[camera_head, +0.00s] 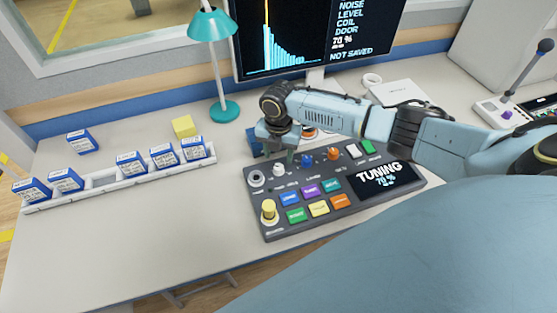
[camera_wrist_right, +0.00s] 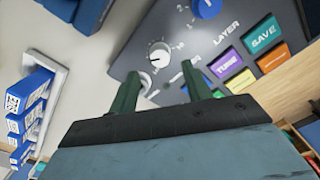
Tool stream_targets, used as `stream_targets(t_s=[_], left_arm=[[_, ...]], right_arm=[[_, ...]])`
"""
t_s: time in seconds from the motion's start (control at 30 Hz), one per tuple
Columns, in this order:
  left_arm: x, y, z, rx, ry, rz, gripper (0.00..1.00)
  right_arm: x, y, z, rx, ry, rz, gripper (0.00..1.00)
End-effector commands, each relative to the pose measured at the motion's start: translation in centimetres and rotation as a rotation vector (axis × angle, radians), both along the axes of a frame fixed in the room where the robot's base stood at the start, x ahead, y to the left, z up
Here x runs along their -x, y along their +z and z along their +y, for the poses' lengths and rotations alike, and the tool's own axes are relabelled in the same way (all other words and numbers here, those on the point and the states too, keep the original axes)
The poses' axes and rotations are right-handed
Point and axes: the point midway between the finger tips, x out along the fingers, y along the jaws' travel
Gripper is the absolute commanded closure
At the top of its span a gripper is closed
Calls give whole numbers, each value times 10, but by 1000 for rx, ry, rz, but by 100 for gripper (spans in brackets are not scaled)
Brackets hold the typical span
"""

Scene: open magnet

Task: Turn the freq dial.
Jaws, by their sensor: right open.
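The grey control panel (camera_head: 253,207) lies on the desk with a row of dials along its back edge. A white dial (camera_head: 279,169) with a ring of tick marks sits at its left; no freq label is legible to me. Further right are a blue dial (camera_head: 307,161) and an orange dial (camera_head: 334,153). My right gripper (camera_head: 291,155) is over the panel's back left, near the white dial. In the wrist view its green fingers (camera_wrist_right: 158,92) are apart and empty, with the white dial (camera_wrist_right: 160,53) beyond them, between their lines. My left gripper is out of view.
A teal lamp (camera_head: 224,108) and a monitor (camera_head: 300,40) stand behind. A white rack (camera_head: 100,185) with blue boxes lies left; the front left desk is clear.

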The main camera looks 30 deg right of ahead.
Motion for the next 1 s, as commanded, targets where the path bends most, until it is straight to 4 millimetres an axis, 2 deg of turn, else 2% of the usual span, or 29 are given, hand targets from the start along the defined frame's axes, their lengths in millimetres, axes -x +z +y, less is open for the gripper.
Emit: stream_targets(t_s=[0.03, 0.2, 0.4, 0.57, 1.0], left_arm=[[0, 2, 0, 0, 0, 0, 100], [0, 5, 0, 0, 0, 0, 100], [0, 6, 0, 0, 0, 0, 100], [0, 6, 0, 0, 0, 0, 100], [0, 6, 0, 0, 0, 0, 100]], right_arm=[[-1, 15, 0, 0, 2, -5, 51], [-1, 50, 0, 0, 2, -4, 51], [-1, 76, 0, -1, 0, -1, 51], [0, 82, 0, 0, 1, 0, 51], [0, 82, 0, 0, 0, 0, 51]])
